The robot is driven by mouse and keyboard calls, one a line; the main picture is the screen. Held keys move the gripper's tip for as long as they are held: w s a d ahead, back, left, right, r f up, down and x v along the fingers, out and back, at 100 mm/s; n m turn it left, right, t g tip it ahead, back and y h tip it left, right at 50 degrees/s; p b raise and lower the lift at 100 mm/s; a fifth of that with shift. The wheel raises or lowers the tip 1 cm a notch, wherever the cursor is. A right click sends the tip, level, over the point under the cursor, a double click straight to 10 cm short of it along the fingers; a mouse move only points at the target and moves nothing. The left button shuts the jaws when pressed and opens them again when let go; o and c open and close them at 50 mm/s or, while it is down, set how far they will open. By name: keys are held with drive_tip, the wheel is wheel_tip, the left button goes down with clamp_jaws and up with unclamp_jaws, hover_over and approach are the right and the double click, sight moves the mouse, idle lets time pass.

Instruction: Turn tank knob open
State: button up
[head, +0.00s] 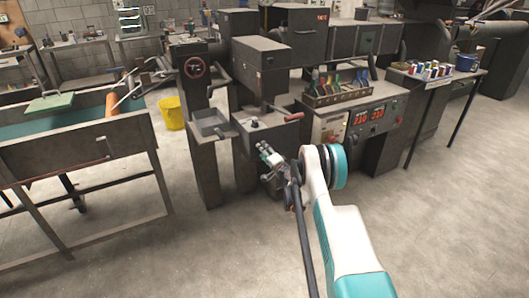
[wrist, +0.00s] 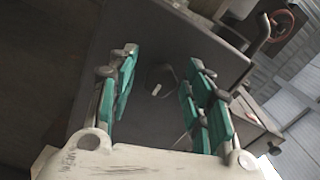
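A dark round knob (wrist: 163,75) with a small white mark sits on a flat dark panel in the wrist view, in the gap between my fingers. In the head view a small knob (head: 254,122) shows on top of a grey box; it looks like the same knob. My gripper (wrist: 163,60) is open and empty, with its teal-padded fingers on either side of the knob in the picture. In the head view my gripper (head: 266,150) is close in front of the box. Whether the fingers touch the knob or panel, I cannot tell.
A red handwheel (head: 194,68) is on the machine to the left, above a grey tray (head: 212,125). A red-handled lever (head: 293,117) sticks out right of the box. A control panel with red displays (head: 368,117) stands further right. The floor in front is clear.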

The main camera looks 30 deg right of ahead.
drive_tip(key=s, duration=1.2)
drive_tip(key=shift+d, duration=0.25)
